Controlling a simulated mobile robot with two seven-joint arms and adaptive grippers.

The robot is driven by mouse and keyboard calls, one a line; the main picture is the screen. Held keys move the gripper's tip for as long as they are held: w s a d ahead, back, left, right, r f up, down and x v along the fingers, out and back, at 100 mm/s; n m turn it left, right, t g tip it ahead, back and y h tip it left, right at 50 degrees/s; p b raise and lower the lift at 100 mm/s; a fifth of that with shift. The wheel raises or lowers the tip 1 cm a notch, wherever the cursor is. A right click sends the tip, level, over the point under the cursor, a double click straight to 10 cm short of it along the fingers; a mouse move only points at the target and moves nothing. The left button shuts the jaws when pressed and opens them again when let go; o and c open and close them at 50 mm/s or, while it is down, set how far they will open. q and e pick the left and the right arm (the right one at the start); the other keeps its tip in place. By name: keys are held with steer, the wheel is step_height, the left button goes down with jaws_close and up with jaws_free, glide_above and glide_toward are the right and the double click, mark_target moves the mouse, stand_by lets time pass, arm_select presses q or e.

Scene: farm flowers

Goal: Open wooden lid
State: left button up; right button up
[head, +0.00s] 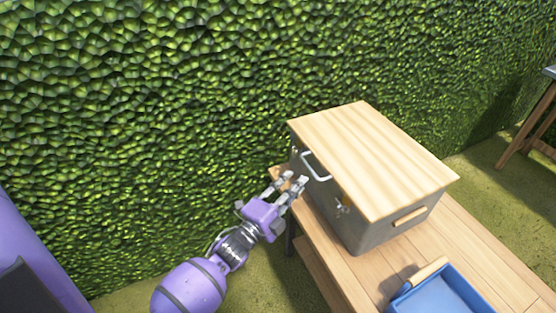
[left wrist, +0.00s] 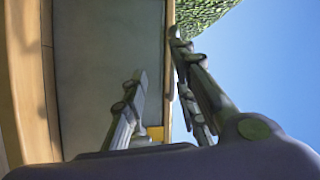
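The wooden lid (head: 375,155) lies flat and closed on top of a grey box (head: 375,232). My left gripper (head: 294,180) is beside the box's left side, close to its metal handle (head: 315,168) and a little below the lid's edge. Its fingers are apart with nothing seen between them. In the left wrist view, the fingers (left wrist: 157,58) are spread near the lid's thin edge (left wrist: 170,100), one in front of the grey wall (left wrist: 105,60) and one towards the sky side. Whether they touch the lid, I cannot tell. My right gripper is out of view.
The box stands on a wooden table (head: 470,255). A blue tray (head: 440,295) with a wooden handle is at the front right of it. A green hedge (head: 150,130) rises behind. Another wooden stand (head: 535,120) is at the far right.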

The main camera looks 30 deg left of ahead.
mark_target(309, 168)
arm_select(q)
steer(key=w+r+m, duration=0.1)
steer(key=d+r+m, duration=0.1)
steer(key=m, duration=0.1)
steer(key=shift+w+r+t+h, duration=0.15)
steer(key=shift+w+t+h, duration=0.15)
steer(key=shift+w+h, duration=0.1)
steer(key=shift+f+p+x, duration=0.1)
steer(key=shift+p+x, duration=0.1)
steer(key=shift+x, duration=1)
steer(key=shift+f+p+x, duration=0.15)
steer(key=shift+p+x, duration=0.05)
steer(key=shift+x, duration=1)
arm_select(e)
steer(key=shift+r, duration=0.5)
arm_select(q)
steer(key=shift+a, duration=0.2)
jaws_close()
